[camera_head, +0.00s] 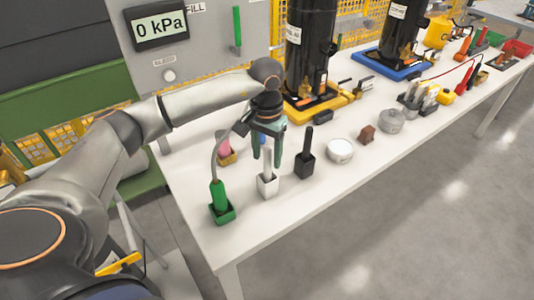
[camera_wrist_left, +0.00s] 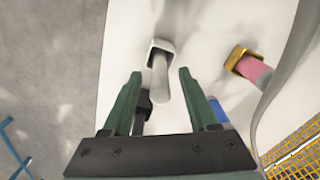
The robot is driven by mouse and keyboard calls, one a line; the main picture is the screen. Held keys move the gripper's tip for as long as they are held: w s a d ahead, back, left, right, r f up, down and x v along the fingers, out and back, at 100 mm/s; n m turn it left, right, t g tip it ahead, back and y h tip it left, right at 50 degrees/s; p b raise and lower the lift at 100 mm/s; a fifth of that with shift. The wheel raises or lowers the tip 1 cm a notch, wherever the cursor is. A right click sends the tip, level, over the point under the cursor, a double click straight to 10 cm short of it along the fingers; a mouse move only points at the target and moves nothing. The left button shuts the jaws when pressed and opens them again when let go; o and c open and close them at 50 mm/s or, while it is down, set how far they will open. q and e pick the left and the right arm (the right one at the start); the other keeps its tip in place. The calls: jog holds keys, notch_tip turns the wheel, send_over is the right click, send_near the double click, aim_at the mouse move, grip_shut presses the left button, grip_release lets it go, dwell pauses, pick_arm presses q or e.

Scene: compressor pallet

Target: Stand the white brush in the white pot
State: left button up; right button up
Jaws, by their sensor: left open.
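The white pot (camera_head: 268,187) stands on the white table near its front left. The white brush (camera_head: 268,168) stands upright in the white pot. In the left wrist view the pot (camera_wrist_left: 164,46) and the brush's pale handle (camera_wrist_left: 160,82) show just beyond my fingertips. My left gripper (camera_head: 267,160) is open above the pot, pointing down, with one finger on each side of the brush handle. In the left wrist view gaps show between the handle and both fingers (camera_wrist_left: 160,75). My right gripper is in neither view.
A green pot with a green brush (camera_head: 219,200) stands at left, a black brush in a black pot (camera_head: 305,160) at right. A pink brush (camera_head: 224,145) in a yellow pot is behind. A round white container (camera_head: 340,150) is farther right.

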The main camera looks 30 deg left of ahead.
pick_arm(q)
notch_tip(320, 180, up, 12)
jog(key=shift+f, duration=0.2)
jog(key=shift+s+r, duration=0.1)
jog(key=shift+r, duration=0.3)
